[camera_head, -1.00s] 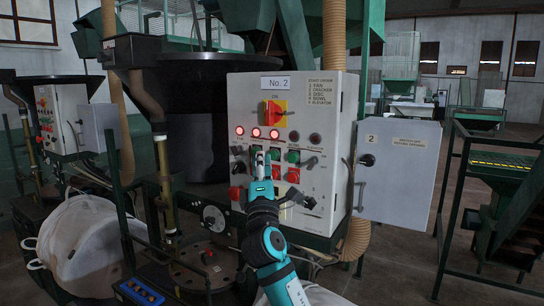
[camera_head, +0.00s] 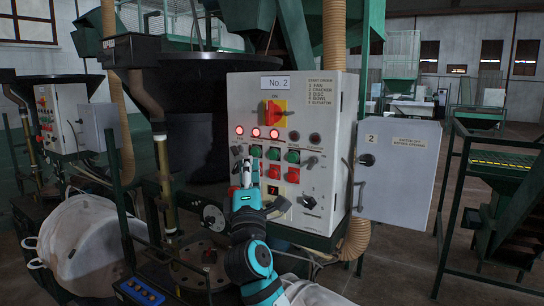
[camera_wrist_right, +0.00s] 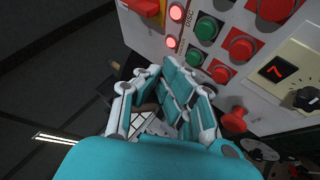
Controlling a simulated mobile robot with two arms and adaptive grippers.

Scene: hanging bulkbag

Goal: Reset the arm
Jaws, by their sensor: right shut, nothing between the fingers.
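My right gripper (camera_head: 246,168) is shut and empty in front of the lower left part of the white No. 2 control panel (camera_head: 335,105). In the wrist view its fingers (camera_wrist_right: 158,75) come together beside the panel face, with nothing between them. My teal right arm (camera_head: 250,240) rises from the bottom of the head view. On the panel, three red lamps (camera_head: 256,132) are lit and the two on the right are dark. Green buttons (camera_head: 292,156) and red buttons (camera_head: 292,175) sit below. The left gripper is not in view.
A grey panel door (camera_head: 405,170) stands open on the right. A black hopper (camera_head: 195,70) is behind left, and a white bulk bag (camera_head: 85,245) is at lower left. A red knob (camera_wrist_right: 234,120) sticks out close to my fingers.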

